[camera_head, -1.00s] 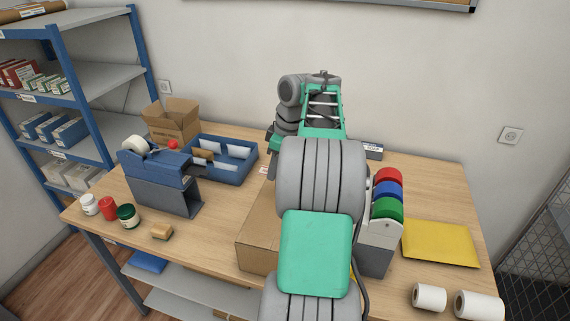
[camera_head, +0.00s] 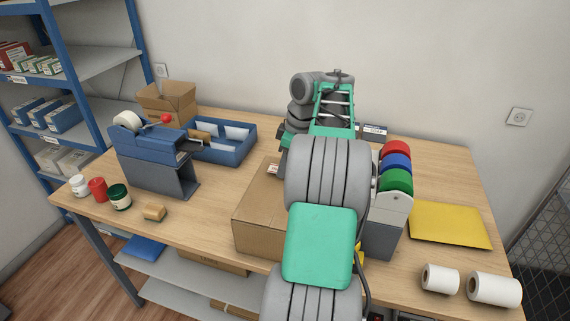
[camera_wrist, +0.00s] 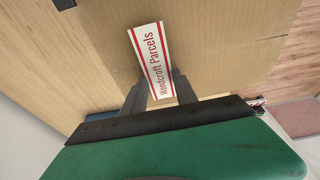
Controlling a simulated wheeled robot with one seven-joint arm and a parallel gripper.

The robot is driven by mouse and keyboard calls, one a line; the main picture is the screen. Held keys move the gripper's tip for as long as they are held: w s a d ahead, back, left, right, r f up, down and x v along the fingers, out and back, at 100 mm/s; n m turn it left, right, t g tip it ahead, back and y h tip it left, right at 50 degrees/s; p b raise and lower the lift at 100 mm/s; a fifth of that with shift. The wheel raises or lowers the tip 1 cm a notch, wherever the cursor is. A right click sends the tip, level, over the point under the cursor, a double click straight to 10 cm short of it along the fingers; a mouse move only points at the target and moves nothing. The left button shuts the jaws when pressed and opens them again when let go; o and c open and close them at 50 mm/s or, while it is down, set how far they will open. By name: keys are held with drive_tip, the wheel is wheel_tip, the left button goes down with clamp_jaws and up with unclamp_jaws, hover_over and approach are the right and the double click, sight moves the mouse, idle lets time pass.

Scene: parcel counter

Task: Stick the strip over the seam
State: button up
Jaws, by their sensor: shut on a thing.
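The strip (camera_wrist: 150,52) is white with red edges and the words "Woodcroft Parcels". In the wrist view, my gripper (camera_wrist: 160,84) is shut on its near end, and the rest sticks out ahead over the cardboard box (camera_wrist: 225,50). I cannot tell whether the strip touches the box. The brown box also shows in the head view (camera_head: 258,228), left of my arm and partly hidden by it. No seam can be made out clearly on the visible cardboard.
A tape-roll holder with red, blue and green rolls (camera_head: 397,182) stands right of my arm. A yellow envelope (camera_head: 450,225) and white rolls (camera_head: 440,279) lie further right. A blue dispenser (camera_head: 155,150), blue tray (camera_head: 235,151) and several jars (camera_head: 119,197) stand left.

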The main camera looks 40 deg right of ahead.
drive_tip(key=shift+f, duration=0.1)
drive_tip(key=o, duration=0.9)
drive_tip(key=shift+c, duration=0.2)
drive_tip(key=shift+p+v, duration=2.65)
drive_tip(key=shift+v, duration=0.1)
drive_tip(key=w+a+p+v, duration=0.1)
drive_tip(key=p+v, duration=0.5)
drive_tip(key=v, duration=0.1)
drive_tip(key=shift+r+p, duration=0.35)
drive_tip(key=shift+r, duration=0.2)
drive_tip(key=shift+d, duration=0.15)
